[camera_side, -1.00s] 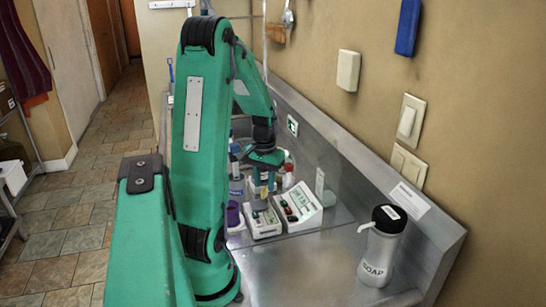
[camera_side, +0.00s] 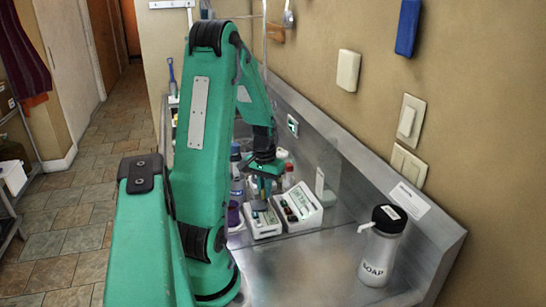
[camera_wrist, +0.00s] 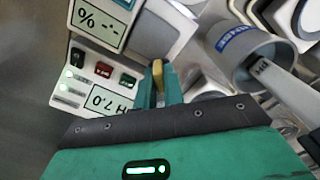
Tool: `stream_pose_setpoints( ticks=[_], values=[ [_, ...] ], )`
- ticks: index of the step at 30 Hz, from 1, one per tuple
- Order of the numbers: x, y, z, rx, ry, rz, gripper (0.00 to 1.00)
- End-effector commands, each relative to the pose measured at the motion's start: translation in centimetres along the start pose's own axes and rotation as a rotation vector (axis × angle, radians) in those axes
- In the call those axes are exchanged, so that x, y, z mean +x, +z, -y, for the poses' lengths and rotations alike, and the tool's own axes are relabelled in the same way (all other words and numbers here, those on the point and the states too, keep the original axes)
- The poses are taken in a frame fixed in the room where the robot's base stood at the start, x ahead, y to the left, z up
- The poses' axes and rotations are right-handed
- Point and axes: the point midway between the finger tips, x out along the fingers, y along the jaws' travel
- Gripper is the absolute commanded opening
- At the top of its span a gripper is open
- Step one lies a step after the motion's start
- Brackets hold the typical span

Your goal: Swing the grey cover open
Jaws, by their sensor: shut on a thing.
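The grey cover (camera_wrist: 152,37) shows in the wrist view as a flat rounded plate beside the white meters. In the side view a grey plate (camera_side: 259,206) shows on the left-hand meter, just under my gripper. My gripper (camera_wrist: 159,84) has its green fingers closed around a small brass-coloured piece (camera_wrist: 158,70) at the cover's lower edge. Whether this piece is fixed to the cover I cannot tell. In the side view my gripper (camera_side: 263,182) points down over the meters, its fingertips small and hard to make out.
A white meter (camera_wrist: 115,73) reads 7.0, beside another display marked % (camera_wrist: 98,20). A grey cup labelled RINSE (camera_wrist: 240,43) stands close to my gripper's right in the wrist view. Bottles crowd behind. A soap bottle (camera_side: 380,250) stands on clear steel counter at right.

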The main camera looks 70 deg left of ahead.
Motion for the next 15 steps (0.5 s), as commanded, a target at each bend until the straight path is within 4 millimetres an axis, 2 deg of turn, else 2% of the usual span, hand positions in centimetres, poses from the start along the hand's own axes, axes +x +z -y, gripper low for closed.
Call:
stream_pose_setpoints(
  ticks=[8, 15],
  values=[
    [-0.04, 0.0, 0.0, 0.02, 0.0, 0.0, 0.0],
    [-0.06, -0.01, 0.0, 0.109, 0.0, 0.0, 0.0]
  ],
)
